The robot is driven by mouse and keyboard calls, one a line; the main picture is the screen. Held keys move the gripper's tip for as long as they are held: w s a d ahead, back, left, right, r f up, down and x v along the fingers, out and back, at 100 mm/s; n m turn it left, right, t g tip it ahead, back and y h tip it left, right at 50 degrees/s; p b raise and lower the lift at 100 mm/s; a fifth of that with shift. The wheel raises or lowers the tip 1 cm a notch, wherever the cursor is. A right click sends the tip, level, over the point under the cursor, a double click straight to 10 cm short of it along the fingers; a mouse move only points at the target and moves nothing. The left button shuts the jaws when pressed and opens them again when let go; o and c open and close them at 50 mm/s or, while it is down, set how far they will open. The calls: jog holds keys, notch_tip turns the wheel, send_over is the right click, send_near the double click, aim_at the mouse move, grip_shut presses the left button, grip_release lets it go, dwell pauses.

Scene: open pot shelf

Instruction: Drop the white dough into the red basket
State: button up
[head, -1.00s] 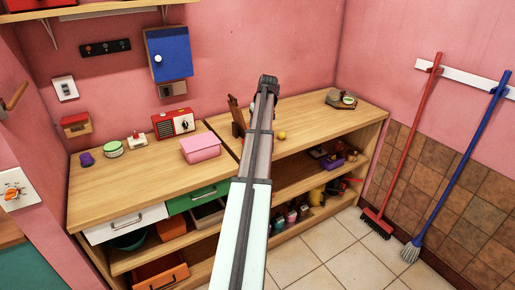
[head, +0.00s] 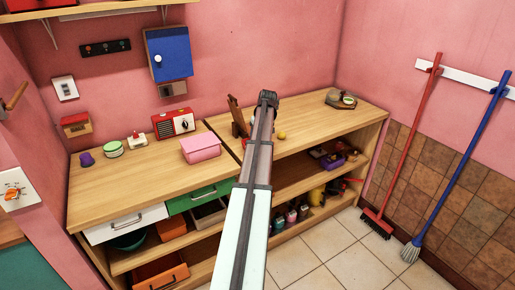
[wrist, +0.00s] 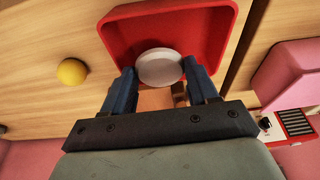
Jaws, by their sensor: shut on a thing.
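The white dough (wrist: 160,67) is a round, pale disc between the two blue fingers of my gripper (wrist: 160,72) in the wrist view. The fingers are shut on it. The red basket (wrist: 122,40) is a shallow square tray with raised walls. The dough overlaps the basket's inside in this view, near its lower edge; the height between them is hard to tell. In the head view my arm hides the basket, the dough and the fingers.
A yellow ball (wrist: 72,71) lies left of the basket; it also shows in the head view (head: 281,135). A pink box (head: 201,147) and a red radio (head: 174,123) stand on the left counter. A brown wooden object (head: 237,117) stands beside my arm.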

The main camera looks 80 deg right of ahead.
jog(key=o, duration=1.2)
jog(key=v, duration=1.3)
jog(key=shift+r, duration=0.4)
jog(key=shift+a, duration=0.15)
